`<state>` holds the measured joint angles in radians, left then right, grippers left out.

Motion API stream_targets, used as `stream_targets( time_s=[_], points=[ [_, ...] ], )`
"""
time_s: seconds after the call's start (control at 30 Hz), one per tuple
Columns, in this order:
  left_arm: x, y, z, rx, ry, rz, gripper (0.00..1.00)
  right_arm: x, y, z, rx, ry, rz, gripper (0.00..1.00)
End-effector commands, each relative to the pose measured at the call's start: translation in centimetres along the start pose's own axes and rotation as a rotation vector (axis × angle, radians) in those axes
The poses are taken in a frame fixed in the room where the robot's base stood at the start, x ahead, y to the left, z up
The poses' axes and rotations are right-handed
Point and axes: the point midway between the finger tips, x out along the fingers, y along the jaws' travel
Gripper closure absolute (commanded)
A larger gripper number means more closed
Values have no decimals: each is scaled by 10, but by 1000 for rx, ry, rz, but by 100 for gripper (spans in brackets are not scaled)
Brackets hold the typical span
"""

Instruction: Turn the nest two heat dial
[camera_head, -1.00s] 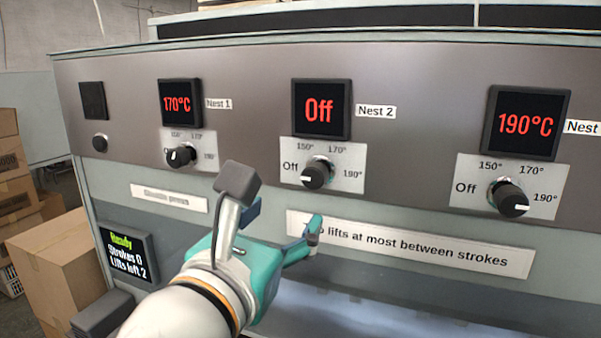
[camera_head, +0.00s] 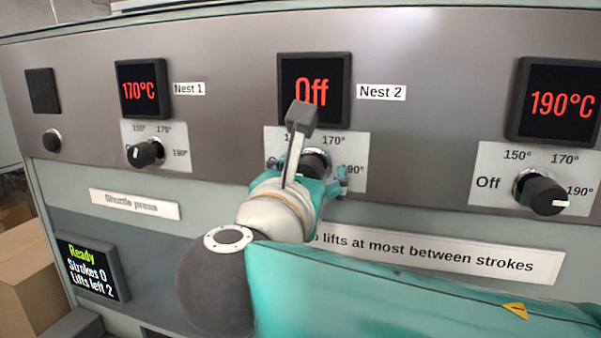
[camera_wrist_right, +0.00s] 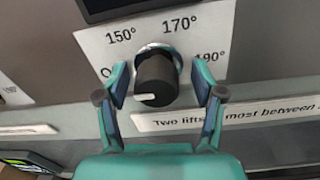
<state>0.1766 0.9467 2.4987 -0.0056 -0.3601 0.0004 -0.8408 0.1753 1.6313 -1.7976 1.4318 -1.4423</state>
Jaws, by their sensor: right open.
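The nest two heat dial is a dark round knob (camera_wrist_right: 155,80) with a white pointer line, on a pale scale plate (camera_wrist_right: 95,45) marked 150°, 170° and 190°. Its pointer is toward the left, on the Off side. The display above it (camera_head: 314,88) reads Off, beside the Nest 2 label (camera_head: 381,92). My right gripper (camera_wrist_right: 158,85) is open, with one finger on each side of the knob. A small gap shows at each side in the wrist view. In the head view my gripper and wrist hide much of the dial (camera_head: 316,160). My left gripper is not in view.
The nest 1 dial (camera_head: 146,153) is at left under a 170°C display (camera_head: 143,89). Another dial (camera_head: 545,194) is at right under a 190°C display (camera_head: 558,103). A status screen (camera_head: 92,267) reads Ready, Strokes 0, Lifts left 2. Boxes (camera_head: 30,265) stand at lower left.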

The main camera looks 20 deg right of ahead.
Motion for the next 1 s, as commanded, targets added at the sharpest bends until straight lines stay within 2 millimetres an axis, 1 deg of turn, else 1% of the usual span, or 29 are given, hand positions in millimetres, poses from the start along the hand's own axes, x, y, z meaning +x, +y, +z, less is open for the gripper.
stream_targets(
  time_s=[0.23, 0.27, 0.6, 0.63, 0.87, 1.0],
  points=[
    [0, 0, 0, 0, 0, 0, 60, -1, 4, -1, -1, 1, 10, 32],
    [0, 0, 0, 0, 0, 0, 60, -1, 5, -1, -1, 2, 11, 34],
    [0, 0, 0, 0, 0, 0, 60, -1, 6, -1, -1, 2, 14, 90],
    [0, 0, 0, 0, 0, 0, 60, -1, 6, -1, -1, 2, 14, 92],
    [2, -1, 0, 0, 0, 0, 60, -1, 7, -2, 16, 2, 15, 93],
    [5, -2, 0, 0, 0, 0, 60, -1, 7, -2, 57, 0, 15, 93]
  ],
)
